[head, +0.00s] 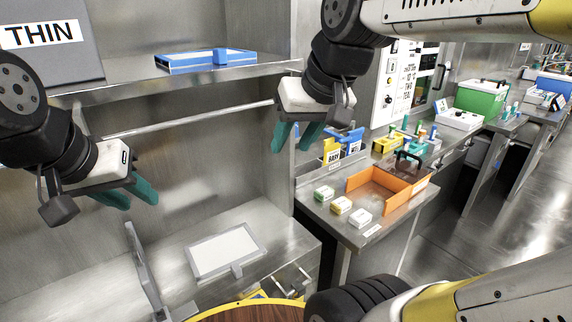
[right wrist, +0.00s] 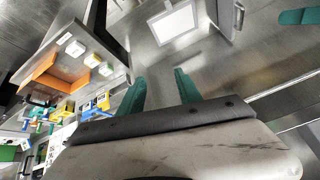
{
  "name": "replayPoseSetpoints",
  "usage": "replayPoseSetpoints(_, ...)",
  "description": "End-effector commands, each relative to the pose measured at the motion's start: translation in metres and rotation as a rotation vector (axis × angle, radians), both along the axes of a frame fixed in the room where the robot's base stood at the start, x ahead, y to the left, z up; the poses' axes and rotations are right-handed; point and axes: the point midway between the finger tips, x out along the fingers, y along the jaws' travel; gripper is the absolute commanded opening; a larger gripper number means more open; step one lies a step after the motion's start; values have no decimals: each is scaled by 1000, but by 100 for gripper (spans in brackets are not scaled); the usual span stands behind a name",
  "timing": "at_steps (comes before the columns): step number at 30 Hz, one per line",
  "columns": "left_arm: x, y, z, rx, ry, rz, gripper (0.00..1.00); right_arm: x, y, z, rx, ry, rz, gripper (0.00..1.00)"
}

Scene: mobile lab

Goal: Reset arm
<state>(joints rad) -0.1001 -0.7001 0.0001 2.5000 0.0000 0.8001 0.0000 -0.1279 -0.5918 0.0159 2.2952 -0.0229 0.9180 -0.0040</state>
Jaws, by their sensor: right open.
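My left gripper (head: 139,204) hangs at the left in the head view, in front of the steel cabinet. Its two teal fingers stand apart with nothing between them. My right gripper (head: 291,148) is in the upper middle, at the cabinet's right edge in the picture, fingers down, open and empty. In the right wrist view its teal fingers (right wrist: 160,88) are spread with only bare metal and floor behind them. A teal finger, seemingly of my left gripper, shows at the top right of that view (right wrist: 297,17).
A side table holds an orange tray (head: 388,205), small white-topped boxes (head: 341,205) and blue and yellow bins (head: 333,150). A white framed panel (head: 226,252) lies on the lower cabinet surface. A blue tray (head: 190,61) is on the shelf. A round wooden top (head: 250,313) is at the bottom.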

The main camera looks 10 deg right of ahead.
Motion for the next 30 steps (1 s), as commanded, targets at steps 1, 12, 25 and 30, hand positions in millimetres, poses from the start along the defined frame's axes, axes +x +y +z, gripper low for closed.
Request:
replayPoseSetpoints(1,0,0,0,0,0,0,36,-12,-2,-17,12,-2,-17,41)
replayPoseSetpoints(12,0,0,0,0,0,0,36,-34,-3,-55,37,-10,-51,41)
replayPoseSetpoints(25,0,0,0,0,0,0,36,-33,-3,-55,37,-10,-50,41)
replayPoseSetpoints(30,0,0,0,0,0,0,36,-33,-3,-55,37,-10,-50,41)
